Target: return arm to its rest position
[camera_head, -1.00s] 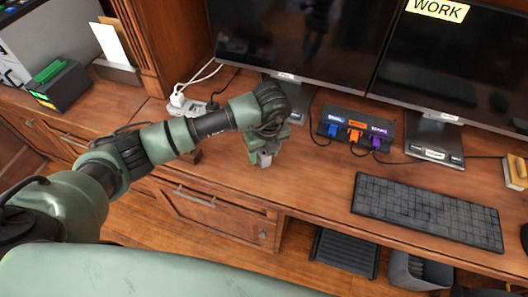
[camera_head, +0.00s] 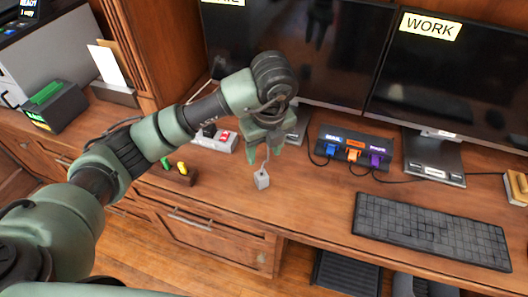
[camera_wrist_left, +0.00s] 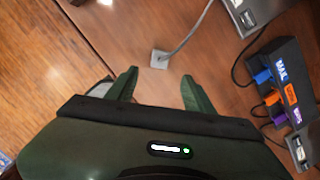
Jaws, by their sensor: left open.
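My left gripper (camera_head: 264,155) is above the desk in front of the left monitor. Its two green fingers are spread in the left wrist view (camera_wrist_left: 160,88), with nothing between them. A small grey plug (camera_head: 261,179) on a cable lies on the desk just beyond the fingertips, and it also shows in the left wrist view (camera_wrist_left: 159,59). The cable runs up behind the gripper in the head view. My right gripper is in neither view.
A black hub (camera_head: 354,147) with blue, orange and purple plugs stands right of the gripper. A keyboard (camera_head: 431,230), two monitors (camera_head: 300,50) and a power strip (camera_head: 214,141) are on the desk. A small block with green and yellow plugs (camera_head: 176,174) sits left. Desk front is clear near the grey plug.

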